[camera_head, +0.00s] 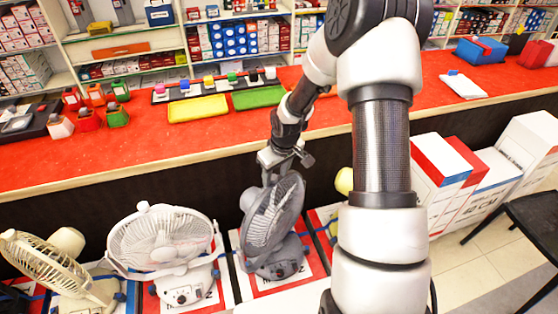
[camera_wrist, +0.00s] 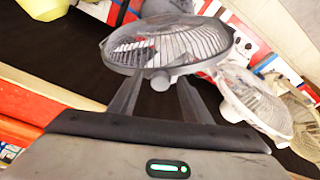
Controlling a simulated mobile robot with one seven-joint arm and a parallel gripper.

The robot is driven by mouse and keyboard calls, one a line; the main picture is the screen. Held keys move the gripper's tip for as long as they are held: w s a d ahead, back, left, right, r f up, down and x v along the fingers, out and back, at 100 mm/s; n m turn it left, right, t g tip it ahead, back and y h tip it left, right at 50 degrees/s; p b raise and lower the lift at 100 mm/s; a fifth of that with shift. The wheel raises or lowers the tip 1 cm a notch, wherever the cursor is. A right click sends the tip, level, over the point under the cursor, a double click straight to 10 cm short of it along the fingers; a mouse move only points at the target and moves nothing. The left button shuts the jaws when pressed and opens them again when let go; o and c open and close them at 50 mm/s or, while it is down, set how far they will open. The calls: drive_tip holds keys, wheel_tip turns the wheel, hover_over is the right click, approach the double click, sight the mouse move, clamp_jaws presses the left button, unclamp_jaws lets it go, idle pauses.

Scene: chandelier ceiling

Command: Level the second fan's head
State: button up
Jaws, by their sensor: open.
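A grey fan (camera_head: 272,212) stands in the row in front of the counter. Its head looks tilted, with the grille turned to the right. My gripper (camera_head: 284,163) is open at the top of this head. In the wrist view, my two fingers (camera_wrist: 157,92) are spread apart with the grey fan's grille (camera_wrist: 185,42) just beyond and between them. I cannot tell whether they touch it. Left of it, a white fan (camera_head: 160,238) has its head tipped upward. A beige fan (camera_head: 50,262) at far left is also tilted. A yellow part (camera_head: 344,181) shows behind my arm, mostly hidden.
A red-topped counter (camera_head: 150,150) runs behind the fans, holding yellow and green trays (camera_head: 258,97) and small items. White and red boxes (camera_head: 440,160) stand at right, beside a dark chair (camera_head: 535,215). Floor shows between boxes and chair.

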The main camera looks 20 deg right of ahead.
drive_tip(key=p+v, duration=0.2)
drive_tip(key=v, duration=1.4)
drive_tip(key=shift+r, duration=0.25)
drive_tip(key=shift+s, duration=0.1)
